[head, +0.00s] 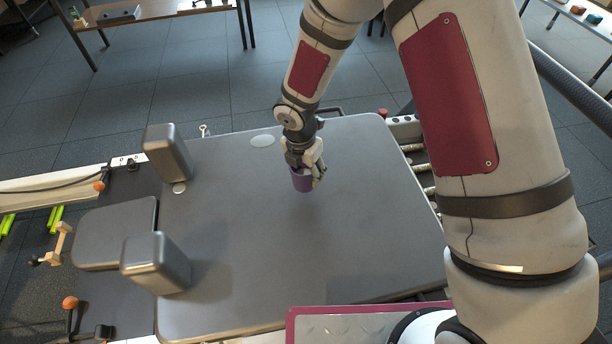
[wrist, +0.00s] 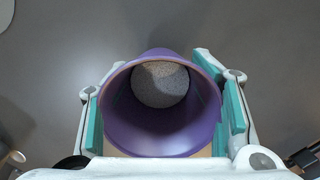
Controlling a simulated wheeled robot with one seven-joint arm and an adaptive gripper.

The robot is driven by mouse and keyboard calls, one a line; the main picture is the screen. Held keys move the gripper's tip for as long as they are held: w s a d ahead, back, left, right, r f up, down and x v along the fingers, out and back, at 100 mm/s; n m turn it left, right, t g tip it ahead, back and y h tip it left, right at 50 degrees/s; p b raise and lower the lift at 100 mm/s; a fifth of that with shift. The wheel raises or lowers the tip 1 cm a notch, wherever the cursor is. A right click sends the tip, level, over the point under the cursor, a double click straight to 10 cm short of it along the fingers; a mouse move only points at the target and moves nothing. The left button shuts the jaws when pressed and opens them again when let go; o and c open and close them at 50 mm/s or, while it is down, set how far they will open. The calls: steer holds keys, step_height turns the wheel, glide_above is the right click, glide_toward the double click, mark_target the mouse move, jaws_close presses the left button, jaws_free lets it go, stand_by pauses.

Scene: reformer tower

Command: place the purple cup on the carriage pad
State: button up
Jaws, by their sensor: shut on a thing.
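The purple cup (head: 303,182) is between the fingers of my gripper (head: 306,168), over the large grey carriage pad (head: 350,230). In the wrist view the cup (wrist: 160,130) fills the middle, its open mouth facing the camera, with a round grey speckled bottom inside. The turquoise finger pads of my gripper (wrist: 163,115) flank the cup on both sides. The grey pad surface (wrist: 260,40) shows around and beyond the cup. I cannot tell whether the cup's base touches the pad or hangs just above it.
Two grey shoulder blocks (head: 167,152) (head: 157,263) stand at the pad's left end, beside a smaller grey headrest (head: 115,232). A pale oval disc (head: 262,141) lies near the far edge. Springs (head: 420,170) run along the right. The pad's middle is clear around the cup.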

steer(key=shift+f+b, duration=0.3)
steer(key=shift+f, duration=0.65)
steer(key=shift+f, duration=0.15)
steer(key=o, duration=1.2)
steer(key=r+p, duration=0.1)
steer(key=r, duration=0.3)
steer(key=s+r+p, duration=0.1)
steer(key=r+p, duration=0.1)
steer(key=r, duration=0.2)
steer(key=a+r+p, duration=0.1)
steer(key=r, duration=0.3)
steer(key=shift+s+r+p, duration=0.1)
steer(key=shift+s+p, duration=0.15)
steer(key=shift+p, duration=0.05)
